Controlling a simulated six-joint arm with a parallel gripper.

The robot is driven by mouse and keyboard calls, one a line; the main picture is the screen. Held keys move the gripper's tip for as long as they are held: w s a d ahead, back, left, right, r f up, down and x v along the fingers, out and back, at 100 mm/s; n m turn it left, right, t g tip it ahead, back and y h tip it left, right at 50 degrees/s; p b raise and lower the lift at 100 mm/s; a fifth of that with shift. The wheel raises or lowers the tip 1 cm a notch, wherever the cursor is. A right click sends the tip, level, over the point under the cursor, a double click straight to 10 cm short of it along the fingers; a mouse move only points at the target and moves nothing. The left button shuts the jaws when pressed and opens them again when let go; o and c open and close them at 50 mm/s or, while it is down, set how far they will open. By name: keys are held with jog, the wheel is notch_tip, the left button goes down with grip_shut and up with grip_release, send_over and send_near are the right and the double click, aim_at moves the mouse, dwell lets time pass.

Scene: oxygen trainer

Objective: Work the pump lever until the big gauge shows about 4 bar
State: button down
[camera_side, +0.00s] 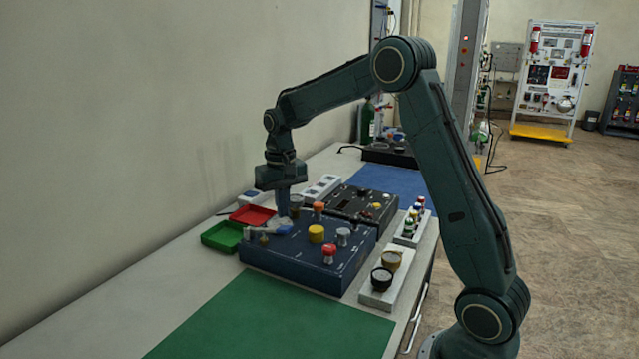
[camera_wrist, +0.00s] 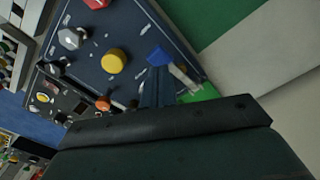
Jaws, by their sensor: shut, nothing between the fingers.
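The dark blue panel (camera_side: 290,262) lies on the bench with several coloured knobs on its top. My gripper (camera_side: 283,213) is shut and empty, pointing down over the panel's back left part. A pale bar (camera_side: 276,223) with a blue end (camera_side: 284,230), perhaps the pump lever, is right by the fingertips. In the wrist view the blue end (camera_wrist: 159,56) and the pale bar (camera_wrist: 184,77) lie beside my fingers (camera_wrist: 157,84); I cannot tell whether they touch. A round grey part (camera_side: 296,201) stands behind the gripper, partly hidden. I cannot make out the big gauge's reading.
A yellow knob (camera_side: 316,234), an orange knob (camera_side: 318,208) and a red knob (camera_side: 329,253) stand up from the panel. A red tray (camera_side: 253,214) and a green tray (camera_side: 221,237) lie left. A black panel (camera_side: 357,204) is behind. The green mat (camera_side: 270,322) in front is clear.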

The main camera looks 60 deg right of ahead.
jog(key=shift+r, duration=2.2)
jog(key=shift+r, duration=0.1)
jog(key=s+a+r+n+t, duration=0.1)
jog(key=s+a+r+n, duration=0.1)
jog(key=s+a+r, duration=0.4)
jog(key=s+a+r+n+t, duration=0.1)
jog(key=s+a+r+t, duration=0.15)
jog(key=s, duration=0.45)
jog(key=s+a+f+n+t, duration=0.1)
jog(key=s+a, duration=0.1)
jog(key=s, duration=0.5)
jog(key=s+a+f+n+t, duration=0.1)
jog(key=s+a+f+n, duration=0.1)
jog(key=s, duration=0.5)
jog(key=shift+s+a+f, duration=0.25)
jog(key=shift+s+a, duration=0.1)
jog(key=shift+a, duration=0.5)
